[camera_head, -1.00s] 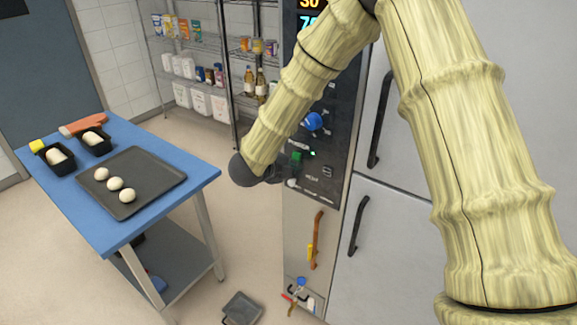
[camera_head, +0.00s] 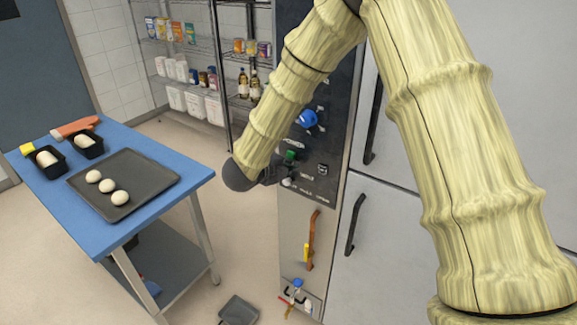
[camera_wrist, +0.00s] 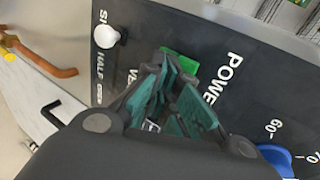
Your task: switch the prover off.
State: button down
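The prover's dark control panel (camera_head: 318,180) stands at the middle of the head view, partly behind my arm. Its green power switch (camera_head: 290,155) shows just above my gripper (camera_head: 278,178). In the wrist view the green switch (camera_wrist: 180,62) lies under the POWER lettering, just beyond the fingertips of my gripper (camera_wrist: 172,72). The teal-padded fingers are drawn together, with nothing visible held. I cannot tell whether they touch the switch. The display area at the panel top (camera_head: 293,12) is dark, and no lamp is lit near the switch.
A blue knob (camera_head: 307,118) sits above the switch, and a white knob (camera_wrist: 106,37) shows in the wrist view. An orange-brown door handle (camera_head: 312,238) is below. A blue table (camera_head: 150,143) with a dough tray stands left. A dark pan (camera_head: 239,310) lies on the floor.

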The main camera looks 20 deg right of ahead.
jog(key=shift+r, duration=0.25)
jog(key=shift+d+r+p, duration=0.1)
jog(key=shift+r+p, duration=0.2)
jog(key=shift+r, duration=0.3)
jog(key=shift+s+a, duration=0.1)
jog(key=shift+a, duration=0.1)
jog(key=b+v, duration=0.4)
jog(key=v, duration=0.9)
jog(key=shift+a+f, duration=0.15)
jog(key=shift+f, duration=0.15)
jog(key=shift+s, duration=0.1)
